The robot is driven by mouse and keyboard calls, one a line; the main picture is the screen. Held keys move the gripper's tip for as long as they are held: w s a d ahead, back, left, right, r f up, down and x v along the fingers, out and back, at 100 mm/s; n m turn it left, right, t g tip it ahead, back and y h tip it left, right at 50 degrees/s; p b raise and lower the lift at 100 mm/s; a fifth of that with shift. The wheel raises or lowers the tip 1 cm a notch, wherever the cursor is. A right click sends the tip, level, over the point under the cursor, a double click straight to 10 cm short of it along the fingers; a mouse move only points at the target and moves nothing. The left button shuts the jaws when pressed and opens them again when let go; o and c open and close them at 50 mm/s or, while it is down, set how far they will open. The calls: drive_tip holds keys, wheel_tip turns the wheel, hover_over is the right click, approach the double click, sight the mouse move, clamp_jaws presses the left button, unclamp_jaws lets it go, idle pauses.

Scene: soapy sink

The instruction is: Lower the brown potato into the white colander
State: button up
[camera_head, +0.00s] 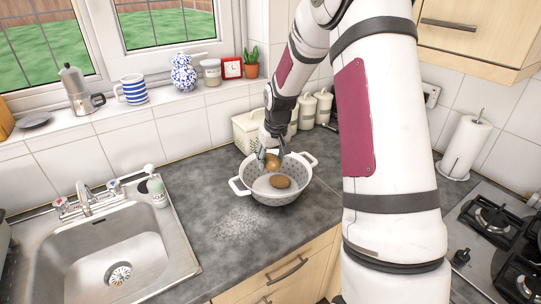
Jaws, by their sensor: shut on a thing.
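The white colander (277,198) stands on the dark grey counter, with two side handles and holes in its wall. My gripper (268,158) points down over the colander's back left part. It is shut on the brown potato (272,164), a rounded golden-brown thing, held at about the height of the far rim. Part of the potato is hidden by the fingers. A second brown, oval, potato-like thing (279,181) lies in the colander, just below and right of the held one. I cannot tell whether the two touch.
A cream basket (245,133) and several white canisters (307,108) stand behind the colander. The steel sink (75,250) with a soap bottle (157,190) is at the left. A gas hob (490,225) is at the right. The counter left of the colander is clear, with pale specks.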

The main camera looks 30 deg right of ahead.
drive_tip(key=shift+f+b, duration=0.6)
drive_tip(key=shift+f, duration=3.3)
drive_tip(key=shift+f+b, duration=0.3)
drive_tip(key=shift+f, duration=1.2)
drive_tip(key=o, duration=1.5)
drive_tip(key=shift+c, duration=0.2)
